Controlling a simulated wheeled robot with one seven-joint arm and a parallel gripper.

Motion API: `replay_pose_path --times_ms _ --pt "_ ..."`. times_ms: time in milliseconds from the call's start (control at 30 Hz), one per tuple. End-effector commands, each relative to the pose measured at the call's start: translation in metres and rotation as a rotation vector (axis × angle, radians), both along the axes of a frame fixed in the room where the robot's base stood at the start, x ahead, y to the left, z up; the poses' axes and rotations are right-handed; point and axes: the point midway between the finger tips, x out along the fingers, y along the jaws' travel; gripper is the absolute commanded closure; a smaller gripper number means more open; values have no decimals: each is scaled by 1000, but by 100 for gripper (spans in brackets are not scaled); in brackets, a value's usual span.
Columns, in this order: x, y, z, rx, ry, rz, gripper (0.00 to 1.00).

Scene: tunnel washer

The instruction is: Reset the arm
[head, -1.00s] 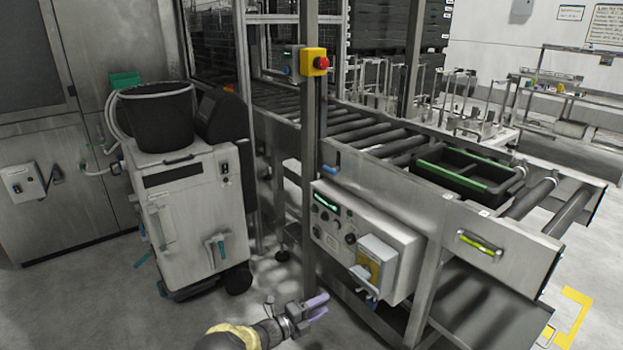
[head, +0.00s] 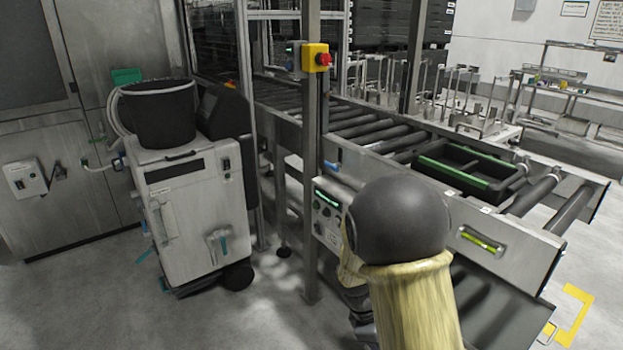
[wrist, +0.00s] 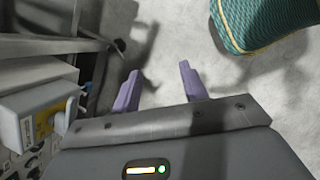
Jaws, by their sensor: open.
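My arm rises in the lower right of the head view, with a dark round joint and a yellow sleeve in front of the control panel (head: 325,213). My gripper is hidden behind the arm in the head view. In the wrist view my gripper (wrist: 160,88) shows two purple fingers set apart with nothing between them, over the grey floor (wrist: 165,50).
A roller conveyor (head: 370,130) with a black and green tray (head: 455,172) runs behind my arm. A post holds a red emergency button (head: 322,59). A white cart (head: 190,215) carries a black bucket (head: 158,112) at left.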

Motion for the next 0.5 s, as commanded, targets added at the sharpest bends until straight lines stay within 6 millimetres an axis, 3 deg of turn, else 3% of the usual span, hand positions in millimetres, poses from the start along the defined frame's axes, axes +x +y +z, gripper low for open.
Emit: replay_pose_path --times_ms 300,500 --pt "-57 1 50 254 -277 -670 56" --pt "-81 1 69 348 -381 -966 56"
